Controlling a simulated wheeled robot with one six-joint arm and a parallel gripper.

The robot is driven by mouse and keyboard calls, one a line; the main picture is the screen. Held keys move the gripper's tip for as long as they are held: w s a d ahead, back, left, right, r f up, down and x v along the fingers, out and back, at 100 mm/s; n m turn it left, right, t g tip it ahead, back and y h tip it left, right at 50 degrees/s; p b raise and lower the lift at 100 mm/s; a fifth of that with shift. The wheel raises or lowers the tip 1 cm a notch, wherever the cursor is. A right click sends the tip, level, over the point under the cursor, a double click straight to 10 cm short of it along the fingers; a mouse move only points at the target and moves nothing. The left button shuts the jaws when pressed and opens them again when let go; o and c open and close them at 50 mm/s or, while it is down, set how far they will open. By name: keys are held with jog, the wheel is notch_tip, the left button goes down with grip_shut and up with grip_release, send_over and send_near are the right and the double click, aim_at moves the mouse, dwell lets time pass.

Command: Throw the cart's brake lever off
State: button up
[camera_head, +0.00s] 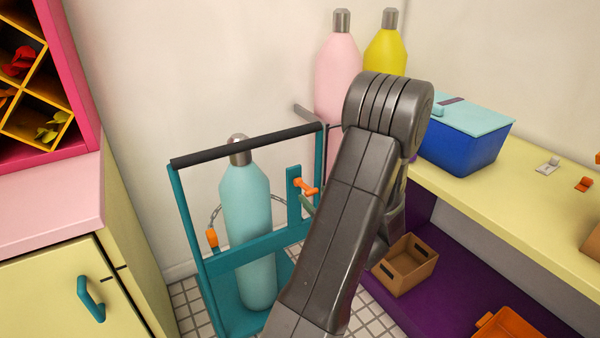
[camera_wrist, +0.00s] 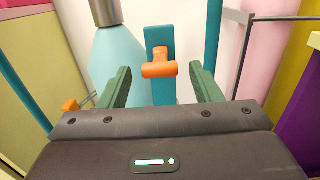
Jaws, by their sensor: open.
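The teal cart (camera_head: 203,268) stands against the wall with a light-teal gas cylinder (camera_head: 248,205) in it. Its orange brake lever (camera_head: 306,186) sits on a short teal upright post at the cart's right side. In the wrist view the orange lever (camera_wrist: 159,69) lies between my gripper's (camera_wrist: 162,82) two green fingers, with space on both sides. My gripper is open and holds nothing. Whether the lever is deep between the fingertips or just beyond them, I cannot tell. In the head view my arm hides most of my gripper; part of a green finger (camera_head: 306,205) shows just below the lever.
Pink (camera_head: 338,70) and yellow (camera_head: 385,47) cylinders stand behind my arm. A yellow counter (camera_head: 510,215) with a blue bin (camera_head: 462,148) is at the right, a brown crate (camera_head: 405,275) below it. A pink-topped cabinet (camera_head: 50,205) stands left.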

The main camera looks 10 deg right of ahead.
jog(key=shift+v, duration=2)
jog(key=b+v, duration=0.1)
jog(key=v, duration=0.3)
jog(key=shift+p+x, duration=0.5)
jog(key=shift+x, duration=3.55)
jog(key=shift+s, duration=0.15)
